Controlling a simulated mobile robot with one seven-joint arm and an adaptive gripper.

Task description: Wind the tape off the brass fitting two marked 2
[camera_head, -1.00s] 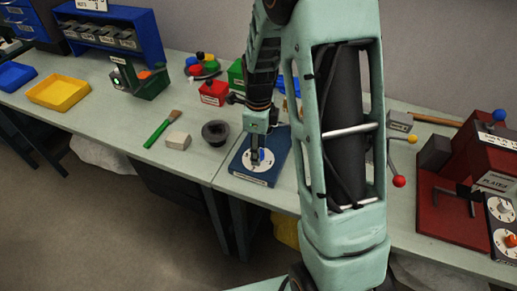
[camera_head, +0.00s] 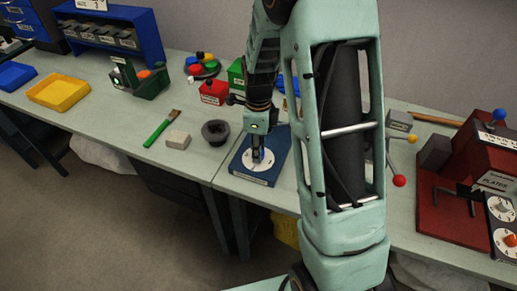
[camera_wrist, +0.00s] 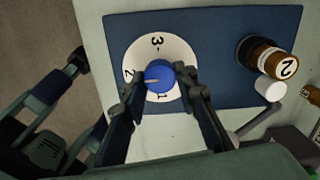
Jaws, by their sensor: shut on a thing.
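My gripper (camera_wrist: 165,82) is shut on a round blue knob (camera_wrist: 159,72), one finger on each side. The knob sits in the middle of a white dial (camera_wrist: 150,45) marked 1, 2 and 3. Its pale pointer line points left, roughly towards the 2. The dial is on a blue plate (camera_wrist: 215,30), also seen in the head view (camera_head: 278,150), where my gripper hides the knob. A brass-brown fitting (camera_wrist: 268,57) with a white label marked 2 lies tilted at the plate's right in the wrist view. A small white cylinder (camera_wrist: 269,88) is beside it; I cannot tell whether it is tape.
Left of the plate are a dark cup (camera_head: 215,132), a pale block (camera_head: 178,140) and a green-handled brush (camera_head: 160,130). A red box (camera_head: 212,92) stands behind. A red machine (camera_head: 455,190) stands at the right. The bench front at the left is clear.

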